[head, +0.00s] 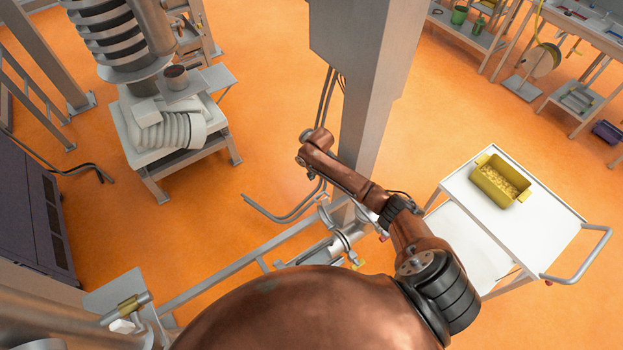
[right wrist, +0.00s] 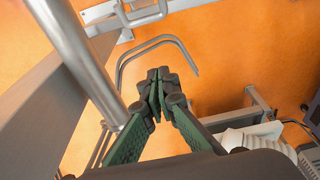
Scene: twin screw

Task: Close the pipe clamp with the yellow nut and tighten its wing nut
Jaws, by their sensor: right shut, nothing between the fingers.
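My right gripper (right wrist: 157,95) shows in the right wrist view. Its dark green fingers are shut against each other with nothing between them, in front of open orange floor. In the head view my right arm reaches up past the grey column, and its fingertips are hard to make out. The clamp is not clear in the right wrist view.
A grey column (head: 365,90) rises near my right arm, with bent pipes (head: 285,217) beside it. A metal rail (head: 230,265) runs in front. A white trolley (head: 555,225) carries a yellow bin (head: 500,181). A machine on a stand (head: 165,135) is at the left.

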